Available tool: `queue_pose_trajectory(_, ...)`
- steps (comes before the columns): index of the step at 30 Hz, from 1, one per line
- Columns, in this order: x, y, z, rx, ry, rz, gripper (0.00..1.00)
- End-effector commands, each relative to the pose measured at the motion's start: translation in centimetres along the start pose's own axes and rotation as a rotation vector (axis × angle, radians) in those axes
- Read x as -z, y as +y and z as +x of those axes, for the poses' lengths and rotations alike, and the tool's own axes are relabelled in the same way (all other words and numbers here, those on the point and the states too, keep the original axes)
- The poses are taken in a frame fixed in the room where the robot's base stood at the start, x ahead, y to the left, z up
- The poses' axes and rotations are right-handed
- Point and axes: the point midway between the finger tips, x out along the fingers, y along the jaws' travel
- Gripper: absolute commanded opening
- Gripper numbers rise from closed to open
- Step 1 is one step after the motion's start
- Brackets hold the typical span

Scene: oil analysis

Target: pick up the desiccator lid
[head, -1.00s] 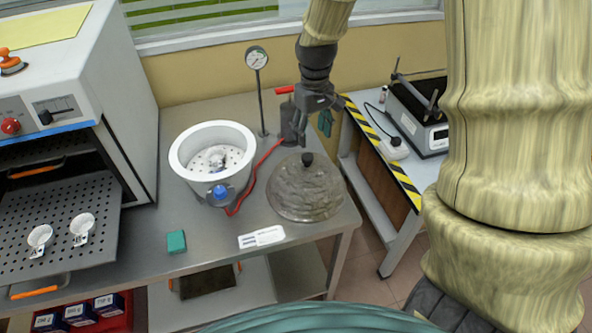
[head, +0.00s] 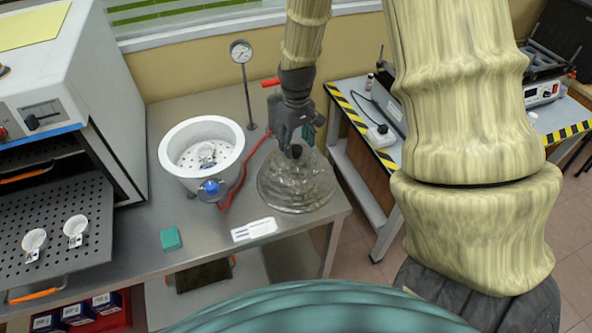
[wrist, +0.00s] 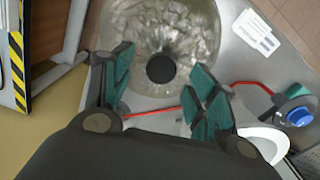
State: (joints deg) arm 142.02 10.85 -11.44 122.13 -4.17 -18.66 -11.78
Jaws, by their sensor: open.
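The desiccator lid (head: 296,190) is a clear glassy dome with a dark knob (head: 298,152) on top, lying on the steel bench beside the desiccator bowl. My gripper (head: 292,148) is right over the lid, pointing down at the knob. In the wrist view the gripper (wrist: 155,92) is open, its teal-padded fingers on either side of the black knob (wrist: 161,69) and slightly short of it in the picture. Nothing is held. The white desiccator bowl (head: 169,160) stands open left of the lid, with a perforated plate and a small dish inside.
A pressure gauge (head: 241,52) stands on a post at the back. A label card (head: 254,229) and a teal block (head: 171,238) lie at the bench front. An oven (head: 112,110) stands left; a striped-edge table (head: 353,122) stands right.

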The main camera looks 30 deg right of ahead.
Motion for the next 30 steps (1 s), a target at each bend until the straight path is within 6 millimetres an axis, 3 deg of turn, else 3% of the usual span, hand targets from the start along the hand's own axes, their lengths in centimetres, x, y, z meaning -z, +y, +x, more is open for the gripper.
queue_pose_trajectory(12, 0.0, -0.1, 3.2, -0.001, -0.001, 0.001, 0.58)
queue_pose_trajectory(22, 0.0, -0.1, 3.6, -0.001, 0.000, 0.001, 0.58)
queue_pose_trajectory(30, -0.1, -0.1, 3.6, 0.000, 0.000, 0.001, 0.11)
